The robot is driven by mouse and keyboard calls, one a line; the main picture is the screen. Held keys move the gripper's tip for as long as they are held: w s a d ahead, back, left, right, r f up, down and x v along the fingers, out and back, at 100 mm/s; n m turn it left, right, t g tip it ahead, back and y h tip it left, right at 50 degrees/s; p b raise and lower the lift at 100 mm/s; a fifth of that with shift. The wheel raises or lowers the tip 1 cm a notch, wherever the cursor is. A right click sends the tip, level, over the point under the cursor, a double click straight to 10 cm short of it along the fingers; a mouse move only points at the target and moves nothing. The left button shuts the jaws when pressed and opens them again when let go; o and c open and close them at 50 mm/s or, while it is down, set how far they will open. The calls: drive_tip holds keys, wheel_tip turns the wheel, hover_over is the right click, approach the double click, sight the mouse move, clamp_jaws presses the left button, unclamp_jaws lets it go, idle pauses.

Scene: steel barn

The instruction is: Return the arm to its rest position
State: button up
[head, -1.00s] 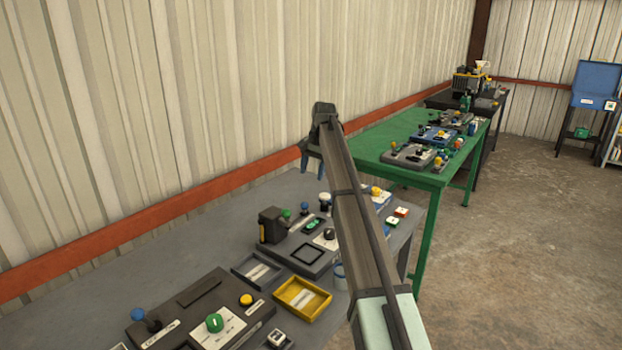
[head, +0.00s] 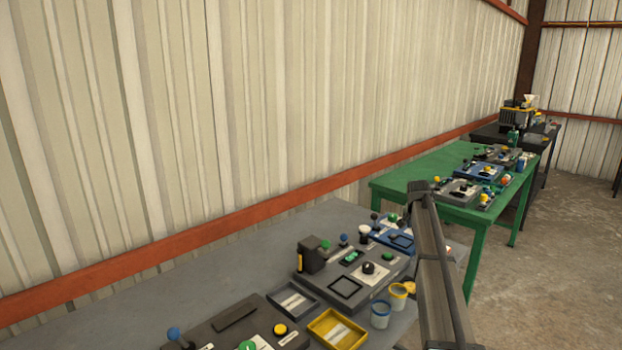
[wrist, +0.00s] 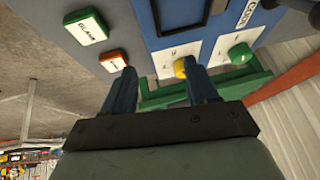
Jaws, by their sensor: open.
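My gripper (wrist: 158,76) is open in the wrist view, with two blue fingers apart and nothing between them. A blue control panel with a yellow knob (wrist: 180,67) and a green knob (wrist: 240,53) lies beyond the fingertips. Touching cannot be judged from this view. In the head view my arm (head: 436,265) rises from the lower right edge, and its far end stands before the green table. The fingers cannot be made out there.
A grey bench (head: 240,248) carries a dark control board (head: 375,285), a yellow tray (head: 338,330), a dark tray (head: 292,302) and cups (head: 380,315). A green table (head: 420,172) with more boards stands behind. A ribbed wall (head: 250,110) runs along the left.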

drive_tip(key=s+d+f+t+h, duration=0.1)
drive_tip(key=s+d+f+h, duration=0.15)
drive_tip(key=d, duration=0.75)
drive_tip(key=s+d+f+t+h, duration=0.2)
drive_tip(key=s+d+f, duration=0.15)
drive_tip(key=d, duration=0.55)
drive_tip(key=s+d+f+n, duration=0.2)
drive_tip(key=s+d+f, duration=0.1)
drive_tip(key=s+f, duration=0.25)
drive_tip(key=s+a+f+n+g+y, duration=0.1)
drive_tip(key=s+a+f+g, duration=0.1)
drive_tip(key=s+a+f, duration=0.85)
drive_tip(key=s+a+f+n+g+y, duration=0.2)
drive_tip(key=s+a+f, duration=0.4)
drive_tip(key=f, duration=0.7)
drive_tip(key=s+a+f+n+g+y, duration=0.1)
drive_tip(key=s+a+f+g, duration=0.2)
drive_tip(key=s+a+f, duration=0.55)
drive_tip(key=s+a+f+n+g+y, duration=0.1)
drive_tip(key=s+a, duration=0.5)
drive_tip(key=s, duration=0.6)
drive_tip(key=s+a+f+n+g+y, duration=0.1)
drive_tip(key=s+a+f+g, duration=0.3)
drive_tip(key=s, duration=0.9)
drive_tip(key=s+a+f+n+g+y, duration=0.1)
drive_tip(key=s+a+f+g, duration=0.2)
drive_tip(key=s+a+f, duration=0.3)
drive_tip(key=s+a, duration=0.3)
drive_tip(key=s, duration=0.4)
drive_tip(key=shift+s, duration=0.2)
